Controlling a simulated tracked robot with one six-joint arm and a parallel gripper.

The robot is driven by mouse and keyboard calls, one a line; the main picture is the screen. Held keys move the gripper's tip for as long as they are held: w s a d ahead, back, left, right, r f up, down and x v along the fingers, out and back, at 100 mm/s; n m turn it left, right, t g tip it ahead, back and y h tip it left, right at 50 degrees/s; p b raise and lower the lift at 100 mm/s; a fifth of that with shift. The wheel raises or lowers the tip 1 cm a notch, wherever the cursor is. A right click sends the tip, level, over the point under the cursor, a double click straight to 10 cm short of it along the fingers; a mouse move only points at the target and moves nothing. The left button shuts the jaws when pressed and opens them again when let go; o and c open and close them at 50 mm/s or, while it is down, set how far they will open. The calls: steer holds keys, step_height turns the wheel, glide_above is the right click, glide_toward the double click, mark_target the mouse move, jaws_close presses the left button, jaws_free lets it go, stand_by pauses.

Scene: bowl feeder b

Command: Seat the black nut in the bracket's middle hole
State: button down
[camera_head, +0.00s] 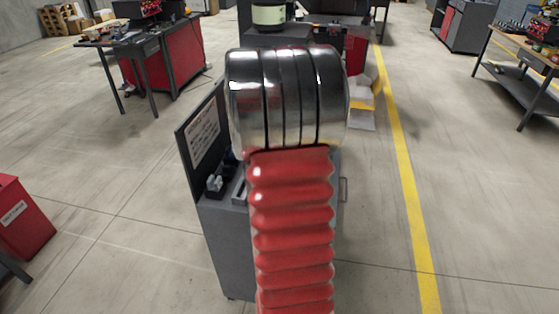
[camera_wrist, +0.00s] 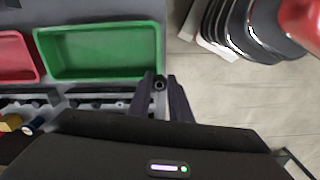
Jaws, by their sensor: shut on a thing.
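In the wrist view, my gripper (camera_wrist: 160,82) is shut on the black nut (camera_wrist: 160,85), a small dark ring between the two fingertips. The nut is up beside the right end of the green tray, near the edge of the grey worktop. A dark strip (camera_wrist: 66,102) with several small dark parts runs below the trays, left of my fingers. I cannot tell whether the bracket is part of it, and no middle hole can be made out. In the head view, my arm hides the gripper and the nut.
A green tray (camera_wrist: 98,75) and a red tray (camera_wrist: 17,80) sit on the worktop. In the head view, a grey cart (camera_head: 222,232) with an upright sign panel (camera_head: 203,132) stands behind my arm. The floor is open on both sides of it.

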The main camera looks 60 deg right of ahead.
steer(key=w+a+f+m, duration=0.5)
steer(key=w+a+f, duration=0.5)
steer(key=w+a, duration=0.4)
steer(key=w+a+f+n, duration=0.1)
steer(key=a+f, duration=0.3)
steer(key=a, duration=0.7)
steer(key=w+a+f+n, duration=0.1)
steer(key=a+f, duration=0.3)
steer(key=a, duration=0.7)
steer(key=shift+a, duration=0.3)
steer(key=shift+s, duration=0.1)
